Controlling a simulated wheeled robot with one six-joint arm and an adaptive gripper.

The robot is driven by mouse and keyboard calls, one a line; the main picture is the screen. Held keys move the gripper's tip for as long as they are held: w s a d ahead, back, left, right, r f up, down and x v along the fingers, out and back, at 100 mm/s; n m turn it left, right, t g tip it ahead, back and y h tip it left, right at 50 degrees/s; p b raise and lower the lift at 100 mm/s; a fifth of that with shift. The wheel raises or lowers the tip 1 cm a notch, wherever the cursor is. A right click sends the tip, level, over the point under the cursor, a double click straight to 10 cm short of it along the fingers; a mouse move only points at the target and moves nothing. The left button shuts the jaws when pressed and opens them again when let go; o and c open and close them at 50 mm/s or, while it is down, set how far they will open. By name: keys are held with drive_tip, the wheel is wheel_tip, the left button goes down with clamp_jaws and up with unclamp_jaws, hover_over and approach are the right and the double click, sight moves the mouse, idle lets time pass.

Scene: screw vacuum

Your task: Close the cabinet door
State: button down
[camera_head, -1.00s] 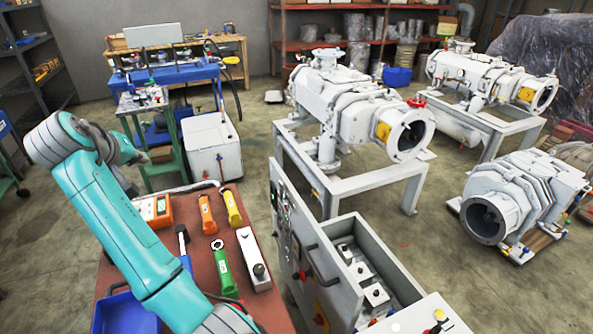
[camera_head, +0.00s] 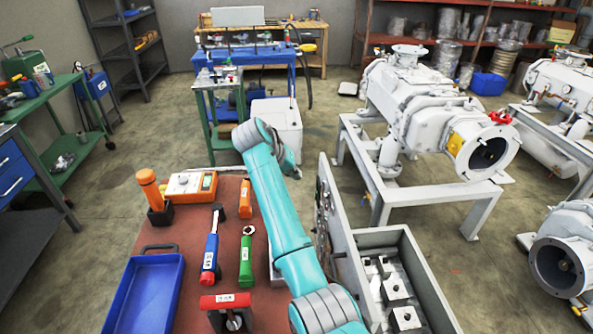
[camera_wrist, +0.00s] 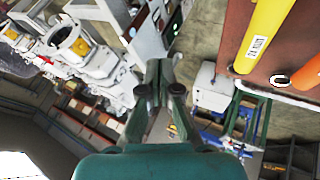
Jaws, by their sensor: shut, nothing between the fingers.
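The grey cabinet (camera_head: 425,290) stands at the lower middle right of the head view, with grey blocks inside. Its door (camera_head: 345,235) stands open on the cabinet's left side, its handle and controls facing my arm, which partly hides it. In the wrist view the door's panel with buttons (camera_wrist: 146,40) is at the top, left of the fingertips. My gripper (camera_wrist: 164,72) is shut and empty; it points past the panel and looks apart from it, though the depth is hard to judge.
A red-topped table (camera_head: 185,255) left of the cabinet holds tools and a blue tray (camera_head: 145,295). In the wrist view a yellow tool (camera_wrist: 272,35) is at the right. A white pump on a frame (camera_head: 425,205) stands behind the cabinet. Floor between is free.

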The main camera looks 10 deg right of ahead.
drive_tip(key=w+d+f, duration=0.2)
drive_tip(key=d+f, duration=0.2)
drive_tip(key=d, duration=0.2)
drive_tip(key=shift+d+f, duration=0.25)
drive_tip(key=shift+f, duration=0.15)
drive_tip(key=shift+w, duration=0.1)
